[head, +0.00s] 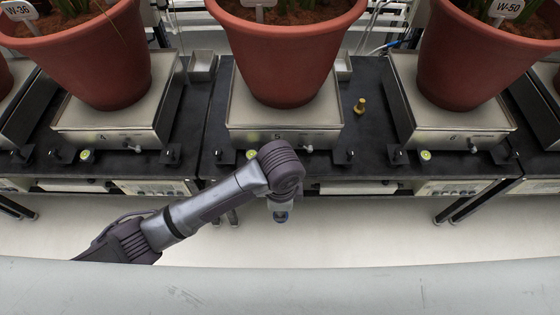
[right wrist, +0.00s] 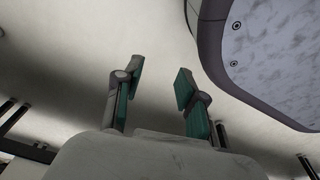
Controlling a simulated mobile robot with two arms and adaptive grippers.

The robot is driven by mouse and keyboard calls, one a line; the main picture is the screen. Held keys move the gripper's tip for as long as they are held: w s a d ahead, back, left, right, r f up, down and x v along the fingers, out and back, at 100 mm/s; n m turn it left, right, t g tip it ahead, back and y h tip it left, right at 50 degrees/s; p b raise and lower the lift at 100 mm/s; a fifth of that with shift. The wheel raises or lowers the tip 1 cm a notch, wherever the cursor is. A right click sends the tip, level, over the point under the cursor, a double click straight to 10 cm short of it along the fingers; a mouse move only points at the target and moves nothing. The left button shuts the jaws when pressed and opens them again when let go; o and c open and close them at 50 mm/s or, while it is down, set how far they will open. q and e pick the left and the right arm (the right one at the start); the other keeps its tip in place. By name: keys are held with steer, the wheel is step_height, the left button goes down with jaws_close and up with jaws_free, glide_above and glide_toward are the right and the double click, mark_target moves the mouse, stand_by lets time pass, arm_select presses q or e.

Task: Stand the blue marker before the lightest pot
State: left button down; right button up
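I cannot read any weights. My right gripper (right wrist: 158,92) is open and empty in the right wrist view.
A small brass-yellow object (head: 360,105) stands on the black bench (head: 375,135) between scales 5 and 6. Small metal boxes (head: 202,66) stand behind the scales. Black brackets line the bench's front edge. The pale floor in front is clear.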

arm_select(q)
steer(key=w+b, duration=0.3)
steer(key=w, duration=1.3)
steer(key=shift+w, duration=0.6)
steer(key=shift+w+f+b, duration=0.1)
steer(key=shift+f+b, duration=0.65)
steer(key=shift+f, duration=1)
arm_select(e)
steer(key=w+r, duration=0.3)
steer(key=r, duration=0.4)
steer(key=w+a+r+t, duration=0.1)
steer(key=w+r, duration=0.3)
steer(key=r, duration=0.3)
steer(key=shift+a+r, duration=0.15)
steer(key=shift+a, duration=0.15)
arm_select(q)
steer(key=shift+f, duration=0.1)
steer(key=c, duration=1.3)
jaws_free()
steer(key=shift+c, duration=0.2)
